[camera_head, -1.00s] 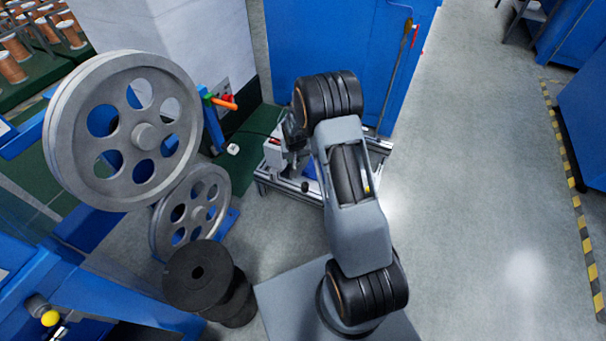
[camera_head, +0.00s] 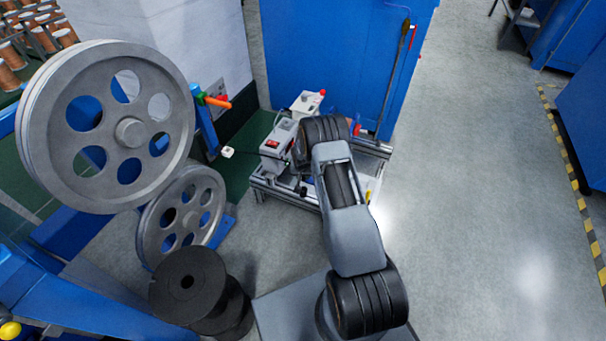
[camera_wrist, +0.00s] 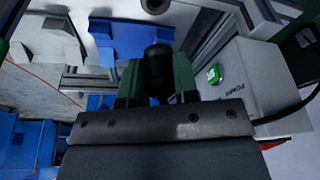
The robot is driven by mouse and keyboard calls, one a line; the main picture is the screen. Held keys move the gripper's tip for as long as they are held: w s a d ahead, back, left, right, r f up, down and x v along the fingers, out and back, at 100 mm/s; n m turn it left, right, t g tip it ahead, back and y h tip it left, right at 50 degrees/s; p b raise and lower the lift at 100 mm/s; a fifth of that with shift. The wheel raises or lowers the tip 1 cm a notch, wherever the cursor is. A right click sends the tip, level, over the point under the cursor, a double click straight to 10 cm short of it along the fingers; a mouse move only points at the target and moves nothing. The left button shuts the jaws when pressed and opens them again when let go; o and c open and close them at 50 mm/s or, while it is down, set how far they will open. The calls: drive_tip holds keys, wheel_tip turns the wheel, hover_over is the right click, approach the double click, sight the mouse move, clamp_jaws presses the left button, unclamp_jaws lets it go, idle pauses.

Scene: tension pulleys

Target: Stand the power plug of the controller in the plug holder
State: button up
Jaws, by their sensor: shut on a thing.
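My gripper (camera_wrist: 158,92) is in the wrist view, its green-padded jaws shut on a black rounded cylinder (camera_wrist: 158,68); I cannot tell exactly what this is. In the head view my arm hides the gripper. The white controller box (camera_head: 275,148) with a red switch stands on the left of a metal-framed bench. A dark cable runs left from it to a small white block (camera_head: 228,152), which looks like a plug, over the green floor. A white box marked "POWER" (camera_wrist: 245,85) with a green button is to the right of the jaws. I cannot make out the plug holder for certain.
Blue brackets (camera_wrist: 140,43) lie on the bench beyond the jaws. A blue cabinet (camera_head: 340,60) stands behind the bench. Large grey pulleys (camera_head: 110,125) and black spools (camera_head: 195,285) are at left. The floor at right is open.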

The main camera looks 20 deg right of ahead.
drive_tip(key=b, duration=0.3)
hover_over(303, 188)
drive_tip(key=s, duration=0.1)
drive_tip(key=shift+a+f, duration=0.2)
drive_tip(key=shift+f, duration=2.6)
drive_tip(key=shift+f, duration=0.25)
drive_tip(key=shift+b, duration=0.7)
drive_tip(key=shift+f, duration=0.15)
drive_tip(key=shift+f+b, duration=0.6)
drive_tip(key=shift+b, duration=0.15)
